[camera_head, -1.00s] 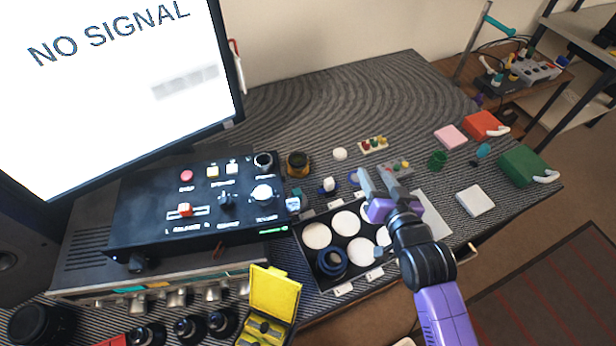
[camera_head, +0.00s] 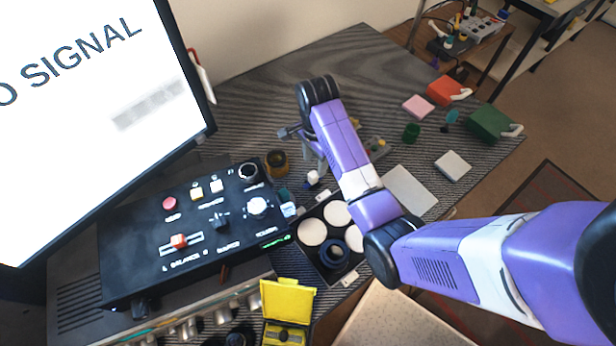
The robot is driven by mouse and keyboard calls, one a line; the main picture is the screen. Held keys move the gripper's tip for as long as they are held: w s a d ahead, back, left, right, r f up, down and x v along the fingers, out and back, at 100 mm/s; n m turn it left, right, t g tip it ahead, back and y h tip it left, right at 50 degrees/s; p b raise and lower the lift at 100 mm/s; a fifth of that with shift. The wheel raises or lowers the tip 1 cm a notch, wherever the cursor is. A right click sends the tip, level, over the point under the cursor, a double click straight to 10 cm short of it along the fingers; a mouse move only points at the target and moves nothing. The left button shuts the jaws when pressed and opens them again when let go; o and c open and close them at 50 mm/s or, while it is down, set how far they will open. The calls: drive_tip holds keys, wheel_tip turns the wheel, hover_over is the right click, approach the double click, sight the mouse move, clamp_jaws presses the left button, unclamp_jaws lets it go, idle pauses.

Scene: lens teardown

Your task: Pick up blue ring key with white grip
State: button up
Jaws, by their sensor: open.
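The ring key (camera_head: 313,178) stands on the striped table just behind the black lens tray (camera_head: 303,253). Its white grip shows, with a little blue at its base; the rest is too small or hidden to make out. My gripper (camera_head: 312,155) is above and just behind the key, with its grey fingers pointing down. The fingers are open and partly hidden by my purple arm. I cannot tell whether they touch the key.
A dark ring with an amber band (camera_head: 277,162) stands left of the key. The black control box (camera_head: 150,240) is to the left, with the monitor behind it. A yellow case (camera_head: 288,300) is in front. A grey sheet (camera_head: 410,190) lies to the right.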

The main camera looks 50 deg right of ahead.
sight(313, 174)
drive_tip(key=f, duration=0.5)
drive_tip(key=f+p, duration=0.1)
drive_tip(key=f, duration=0.1)
drive_tip(key=shift+a+f, duration=0.3)
drive_tip(key=shift+a, duration=0.05)
drive_tip(key=shift+c, duration=0.2)
clamp_jaws()
